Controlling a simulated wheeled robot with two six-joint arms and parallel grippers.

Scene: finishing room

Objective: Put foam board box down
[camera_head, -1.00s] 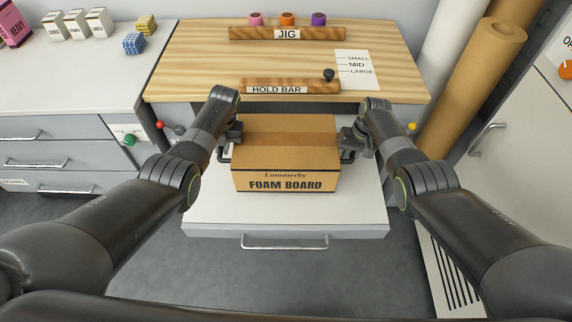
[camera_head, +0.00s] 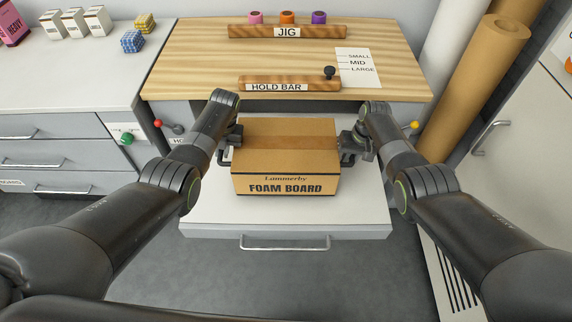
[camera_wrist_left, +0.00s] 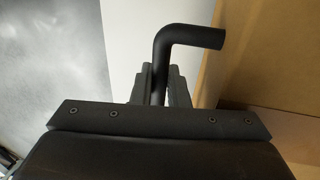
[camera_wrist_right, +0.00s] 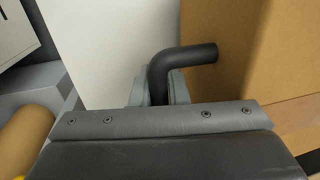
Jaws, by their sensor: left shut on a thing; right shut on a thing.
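The cardboard foam board box (camera_head: 286,160) is upright over the white pull-out shelf (camera_head: 340,215), its lettered side facing me. It also shows in the left wrist view (camera_wrist_left: 270,60) and the right wrist view (camera_wrist_right: 245,50). My left gripper (camera_head: 230,143) is at the box's left side, shut on a black bent handle (camera_wrist_left: 195,38). My right gripper (camera_head: 350,145) is at the right side, shut on a matching handle (camera_wrist_right: 190,55). Whether the box's underside touches the shelf cannot be told.
Behind the box is a wooden bench top (camera_head: 200,60) with a hold bar (camera_head: 290,84) and a jig bar (camera_head: 287,32). A drawer cabinet (camera_head: 60,130) stands left. Brown paper rolls (camera_head: 480,80) stand right. The shelf is bare in front of the box.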

